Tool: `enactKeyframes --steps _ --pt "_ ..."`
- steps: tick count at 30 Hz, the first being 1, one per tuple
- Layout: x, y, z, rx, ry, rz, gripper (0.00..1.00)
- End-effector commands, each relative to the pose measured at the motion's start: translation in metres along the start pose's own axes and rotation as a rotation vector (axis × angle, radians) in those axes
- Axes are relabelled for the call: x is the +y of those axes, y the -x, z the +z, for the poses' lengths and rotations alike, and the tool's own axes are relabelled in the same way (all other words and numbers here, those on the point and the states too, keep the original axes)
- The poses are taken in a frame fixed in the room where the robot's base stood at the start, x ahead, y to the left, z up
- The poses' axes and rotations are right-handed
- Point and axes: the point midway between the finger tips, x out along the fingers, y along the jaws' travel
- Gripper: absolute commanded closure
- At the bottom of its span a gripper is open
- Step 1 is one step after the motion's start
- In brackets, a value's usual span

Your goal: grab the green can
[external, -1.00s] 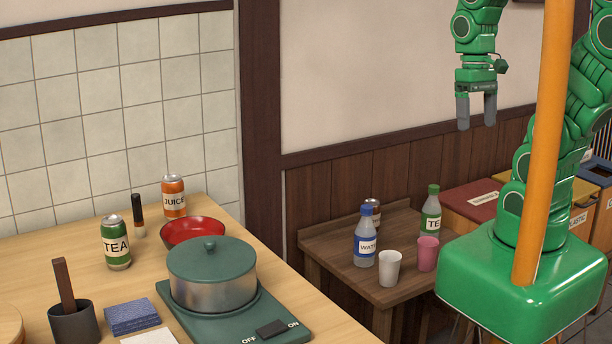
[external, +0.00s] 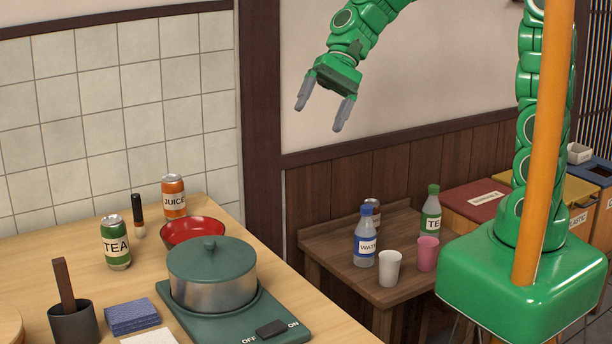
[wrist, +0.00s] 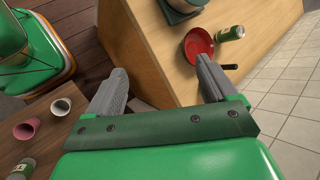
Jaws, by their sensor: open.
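The green can (external: 116,243), labelled TEA, stands upright on the light wooden counter, left of the red bowl in the external view. In the wrist view the green can (wrist: 230,33) shows at the upper right, beyond my fingertips. My gripper (external: 321,114) is open and empty, high in the air right of the dark wall post in the picture, well apart from the can. In the wrist view its two fingers (wrist: 160,66) are spread with nothing between them.
A lower side table (external: 330,240) holds bottles (external: 365,237) and cups (external: 389,267).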

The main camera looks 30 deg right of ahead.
Motion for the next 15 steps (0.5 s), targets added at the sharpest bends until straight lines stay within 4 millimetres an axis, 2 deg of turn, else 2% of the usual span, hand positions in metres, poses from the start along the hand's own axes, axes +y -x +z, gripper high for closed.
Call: enactKeyframes --steps 3,15 --pt "-0.034 -0.021 -0.007 -0.042 -0.057 -0.056 0.14" --pt "-0.132 -0.097 -0.029 -0.182 -0.316 -0.210 0.14"
